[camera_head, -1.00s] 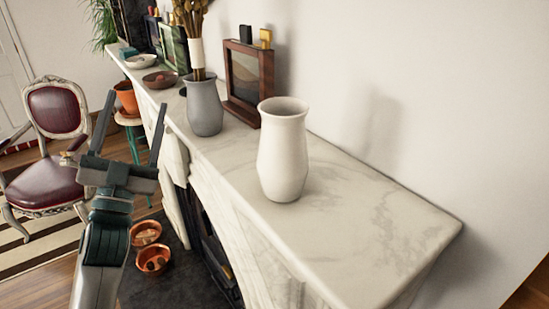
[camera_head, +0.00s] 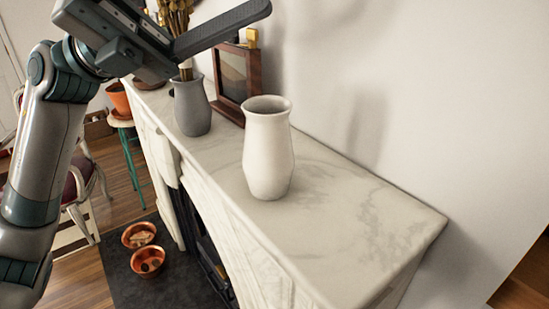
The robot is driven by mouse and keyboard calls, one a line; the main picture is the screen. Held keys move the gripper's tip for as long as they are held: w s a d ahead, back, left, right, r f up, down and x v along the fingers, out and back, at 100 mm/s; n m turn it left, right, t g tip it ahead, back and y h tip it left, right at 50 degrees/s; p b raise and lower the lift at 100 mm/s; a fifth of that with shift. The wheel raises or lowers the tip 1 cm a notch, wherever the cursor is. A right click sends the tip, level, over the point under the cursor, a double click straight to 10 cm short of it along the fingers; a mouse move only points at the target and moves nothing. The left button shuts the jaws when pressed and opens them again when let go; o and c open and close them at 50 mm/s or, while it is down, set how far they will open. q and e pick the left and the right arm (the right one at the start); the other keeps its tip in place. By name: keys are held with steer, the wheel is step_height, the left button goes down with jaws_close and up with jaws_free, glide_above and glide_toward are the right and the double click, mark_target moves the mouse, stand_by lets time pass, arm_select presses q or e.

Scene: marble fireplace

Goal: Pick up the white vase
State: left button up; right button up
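The white vase (camera_head: 268,150) stands upright on the marble mantel (camera_head: 335,235), near its front edge and right of the grey vase. My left gripper (camera_head: 205,10) is at the top left, above and to the left of the white vase, apart from it and partly cut off by the top edge. One finger shows fully, set at the end of the gripper body and pointing right. The other finger is mostly out of frame. The gripper looks open and holds nothing. My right gripper is not in view.
A grey vase (camera_head: 192,108) with dried stems stands behind the white vase, beside a brown framed picture (camera_head: 236,75) near the wall. The mantel right of the white vase is clear. Copper bowls (camera_head: 147,261) lie on the dark hearth below. A terracotta pot (camera_head: 117,98) stands at left.

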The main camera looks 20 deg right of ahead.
arm_select(q)
steer(key=s+d+f+m+t+y, duration=0.1)
steer(key=s+d+m+t+y, duration=0.15)
steer(key=s+y, duration=0.3)
steer(key=w+a+r+n+t+y, duration=0.1)
steer(key=w+a+n+t+y, duration=0.1)
steer(key=a+t+y, duration=0.3)
steer(key=w+t+y, duration=0.1)
steer(key=t+y, duration=0.2)
steer(key=t, duration=0.3)
steer(key=shift+w+a, duration=0.15)
steer(key=shift+a, duration=0.2)
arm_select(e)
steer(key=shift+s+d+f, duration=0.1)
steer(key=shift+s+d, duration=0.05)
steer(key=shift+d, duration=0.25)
arm_select(q)
steer(key=shift+d+f, duration=0.1)
